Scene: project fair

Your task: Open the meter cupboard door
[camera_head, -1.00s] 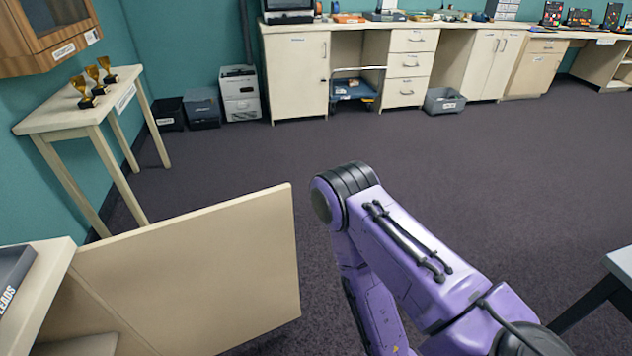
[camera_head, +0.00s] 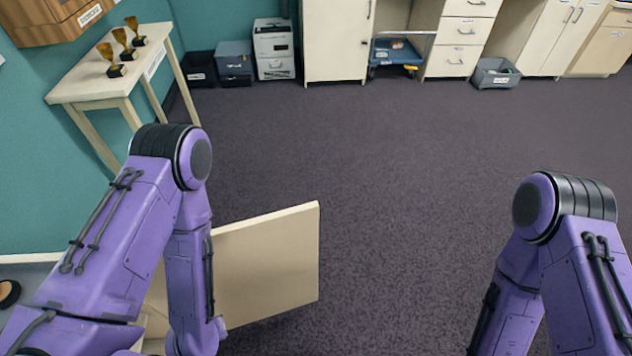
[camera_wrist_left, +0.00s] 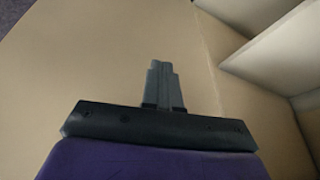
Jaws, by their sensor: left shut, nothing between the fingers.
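A pale beige door panel (camera_head: 268,262), which I take for the cupboard door, stands swung out over the floor at lower left in the head view. My left arm crosses in front of it and hides its hinge side. In the left wrist view my left gripper (camera_wrist_left: 162,84) is shut and empty, its fingers pointing along a broad beige panel (camera_wrist_left: 100,60). Pale shelves (camera_wrist_left: 270,45) of an open cupboard show to the right of the fingers. I cannot tell whether the fingertips touch the panel. My right arm is at right in the head view; its gripper is out of frame.
A small table (camera_head: 88,92) with several trophies stands by the teal wall at left, below a wooden cabinet (camera_head: 60,20). Bins and a counter with cabinets (camera_head: 335,45) line the back. The carpet (camera_head: 400,170) between is clear.

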